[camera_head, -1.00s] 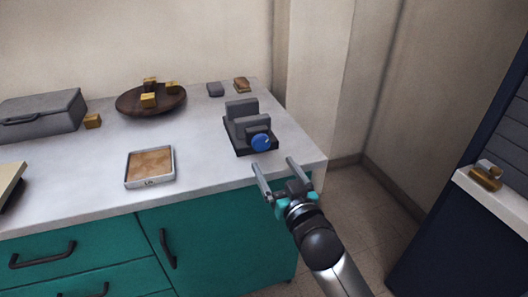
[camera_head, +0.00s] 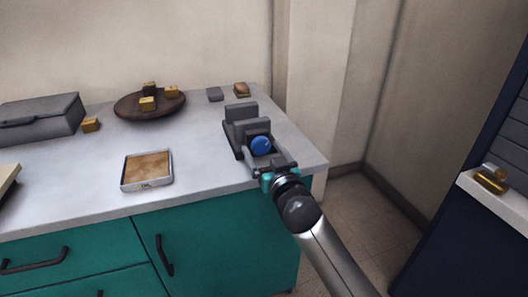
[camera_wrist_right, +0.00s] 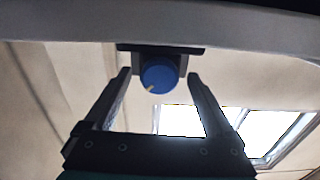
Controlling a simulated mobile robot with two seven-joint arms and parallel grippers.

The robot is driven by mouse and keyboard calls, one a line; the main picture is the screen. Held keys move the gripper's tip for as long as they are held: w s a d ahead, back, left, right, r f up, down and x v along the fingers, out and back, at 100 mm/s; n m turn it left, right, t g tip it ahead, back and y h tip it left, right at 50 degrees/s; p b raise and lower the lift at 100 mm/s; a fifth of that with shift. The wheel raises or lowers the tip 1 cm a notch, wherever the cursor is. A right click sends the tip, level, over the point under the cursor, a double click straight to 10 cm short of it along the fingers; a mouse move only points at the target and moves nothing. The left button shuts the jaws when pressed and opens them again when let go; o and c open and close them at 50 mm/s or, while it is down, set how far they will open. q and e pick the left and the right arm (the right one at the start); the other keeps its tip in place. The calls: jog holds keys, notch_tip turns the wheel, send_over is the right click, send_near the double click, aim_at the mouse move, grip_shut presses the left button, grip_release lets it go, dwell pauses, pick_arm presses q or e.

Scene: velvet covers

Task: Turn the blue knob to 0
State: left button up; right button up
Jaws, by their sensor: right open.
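The blue knob (camera_head: 260,146) is on the front of a dark grey stepped device (camera_head: 243,127) near the counter's right end. In the right wrist view the round knob (camera_wrist_right: 158,77) shows a yellow mark at its lower left edge. My right gripper (camera_head: 267,158) is open right in front of the knob. In the right wrist view its two fingers (camera_wrist_right: 158,75) stand on either side of the knob, with gaps on both sides. In the head view the fingers are mostly foreshortened. I cannot read any scale or 0 mark. My left gripper is out of view.
On the counter (camera_head: 95,195) are a tray with a tan inside (camera_head: 147,170), a dark bowl (camera_head: 125,108) with yellow blocks, a grey case (camera_head: 40,117) and small blocks behind the device. The counter's front edge runs below my right gripper.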

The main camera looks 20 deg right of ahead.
jog(key=c, duration=1.4)
jog(key=shift+o, duration=0.2)
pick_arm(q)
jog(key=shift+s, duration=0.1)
pick_arm(e)
jog(key=n+p, duration=0.4)
jog(key=n, duration=0.2)
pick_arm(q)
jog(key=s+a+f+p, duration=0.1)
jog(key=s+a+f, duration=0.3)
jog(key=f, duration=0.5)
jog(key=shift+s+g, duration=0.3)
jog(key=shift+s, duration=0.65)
pick_arm(e)
jog(key=shift+n, duration=1.7)
jog(key=o, duration=1.4)
jog(key=shift+c, duration=0.2)
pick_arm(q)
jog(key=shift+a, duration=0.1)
